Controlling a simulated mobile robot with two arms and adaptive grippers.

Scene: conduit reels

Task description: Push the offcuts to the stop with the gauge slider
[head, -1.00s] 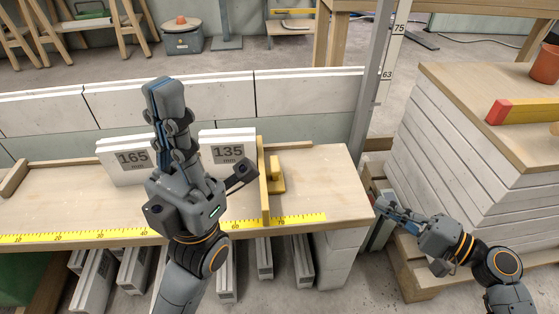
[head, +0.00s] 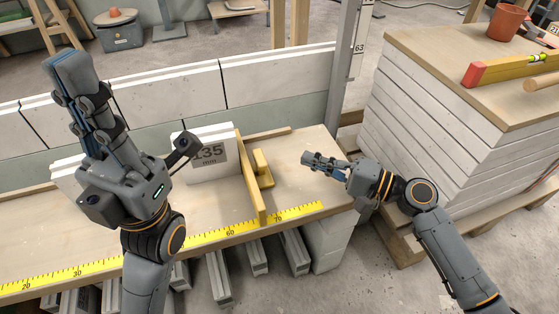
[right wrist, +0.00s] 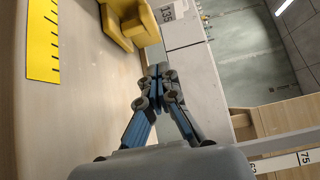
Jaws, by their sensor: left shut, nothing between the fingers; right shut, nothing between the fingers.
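The yellow gauge slider (head: 250,192) stands on the bench, its upright plate beside the right end of the white offcut marked 135 mm (head: 213,160). The slider also shows at the top of the right wrist view (right wrist: 140,22), next to part of the offcut (right wrist: 164,13). A second white offcut (head: 66,175) is mostly hidden behind my left arm. My left gripper (head: 66,68) is shut and empty, raised at the left. My right gripper (head: 308,158) is shut and empty, to the right of the slider and apart from it. It also shows in the right wrist view (right wrist: 160,72).
The bench (head: 310,145) carries a yellow measuring tape (head: 200,241) along its front edge. A low white block wall (head: 265,78) runs behind it. A board-topped stack of white blocks (head: 430,120) stands at the right, holding a red-ended yellow level (head: 500,68) and a pot (head: 507,20).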

